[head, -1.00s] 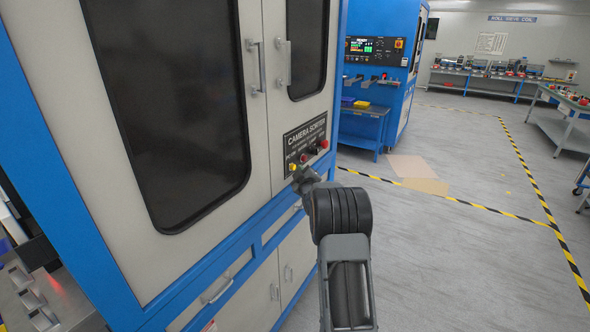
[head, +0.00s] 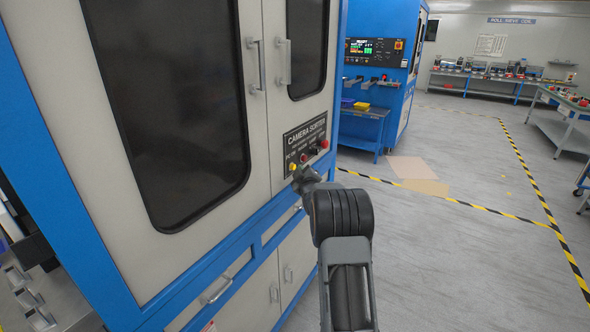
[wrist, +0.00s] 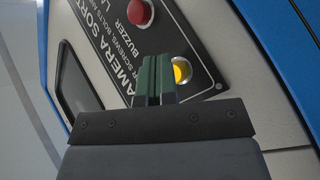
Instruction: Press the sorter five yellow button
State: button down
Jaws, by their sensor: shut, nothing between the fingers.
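The yellow button (head: 292,167) is at the lower left of the black "CAMERA SORTER" panel (head: 306,137) on the machine front. In the wrist view the yellow button (wrist: 181,70) shows just right of my gripper's fingertips (wrist: 157,62), with its left edge partly behind them. My gripper is shut and empty, with its fingers pointing at the panel. Whether the fingertips touch the panel or button cannot be told. In the head view my wrist hides the fingers beside the panel's lower edge.
Red buttons (head: 324,144) and dark knobs share the panel; one red button (wrist: 140,12) also shows in the wrist view. Cabinet door handles (head: 256,66) stick out above. Open floor (head: 460,250) lies to the right, and another blue machine (head: 398,70) stands behind.

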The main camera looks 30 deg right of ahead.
jog(key=shift+s+d, duration=0.25)
jog(key=shift+s, duration=0.25)
jog(key=shift+b, duration=0.3)
jog(key=shift+s+d+b, duration=0.3)
jog(key=shift+s+d, duration=0.1)
jog(key=shift+s, duration=0.35)
jog(key=shift+s+d+b, duration=0.25)
jog(key=shift+s+d, duration=0.15)
jog(key=shift+s, duration=0.3)
jog(key=shift+s+d+b, duration=0.3)
jog(key=shift+s+d, duration=0.1)
jog(key=shift+s, duration=0.35)
